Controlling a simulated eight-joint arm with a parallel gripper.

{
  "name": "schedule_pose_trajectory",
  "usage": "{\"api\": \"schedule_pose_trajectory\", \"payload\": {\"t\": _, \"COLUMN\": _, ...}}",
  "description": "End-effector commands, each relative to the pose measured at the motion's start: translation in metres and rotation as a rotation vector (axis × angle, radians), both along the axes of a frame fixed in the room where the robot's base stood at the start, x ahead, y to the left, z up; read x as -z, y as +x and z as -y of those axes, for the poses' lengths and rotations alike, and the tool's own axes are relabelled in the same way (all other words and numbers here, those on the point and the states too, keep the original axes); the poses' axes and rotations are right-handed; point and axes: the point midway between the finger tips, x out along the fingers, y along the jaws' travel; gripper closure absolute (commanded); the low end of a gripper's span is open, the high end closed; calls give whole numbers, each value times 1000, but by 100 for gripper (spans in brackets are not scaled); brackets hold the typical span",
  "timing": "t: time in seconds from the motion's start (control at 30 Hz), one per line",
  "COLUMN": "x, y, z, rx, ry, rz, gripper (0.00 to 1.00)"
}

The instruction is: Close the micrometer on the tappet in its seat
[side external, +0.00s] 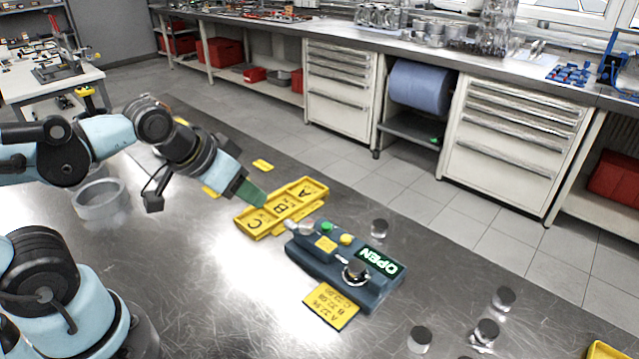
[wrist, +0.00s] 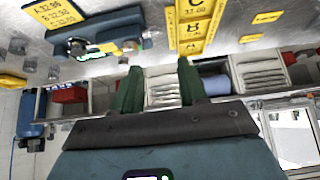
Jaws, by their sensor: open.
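The micrometer (side external: 330,262) is a dark blue-grey block on the metal table, with a green button, a yellow button and a display reading OPEN. A dark-topped round metal piece (side external: 356,271), which looks like the tappet, sits on its right end by the display. My gripper (side external: 252,193) is open, above the table to the left of the micrometer and near the yellow tray. Its green fingers (wrist: 158,78) are apart with nothing between them.
Loose metal cylinders (side external: 419,340) stand to the right, one (side external: 380,228) behind.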

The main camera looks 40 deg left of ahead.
Motion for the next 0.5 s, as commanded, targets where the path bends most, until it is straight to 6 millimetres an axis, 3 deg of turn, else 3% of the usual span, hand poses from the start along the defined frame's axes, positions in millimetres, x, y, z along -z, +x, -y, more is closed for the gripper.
{"api": "schedule_pose_trajectory", "payload": {"t": 0.03, "x": 0, "y": 0, "z": 0, "rx": 0, "ry": 0, "rz": 0, "gripper": 57}}
{"api": "schedule_pose_trajectory", "payload": {"t": 0.13, "x": -1, "y": 1, "z": 0, "rx": 8, "ry": 4, "rz": -5, "gripper": 44}}
{"api": "schedule_pose_trajectory", "payload": {"t": 0.27, "x": -5, "y": 5, "z": 0, "rx": 88, "ry": 37, "rz": -49, "gripper": 44}}
{"api": "schedule_pose_trajectory", "payload": {"t": 0.5, "x": -19, "y": 28, "z": 4, "rx": 489, "ry": 129, "rz": -200, "gripper": 44}}
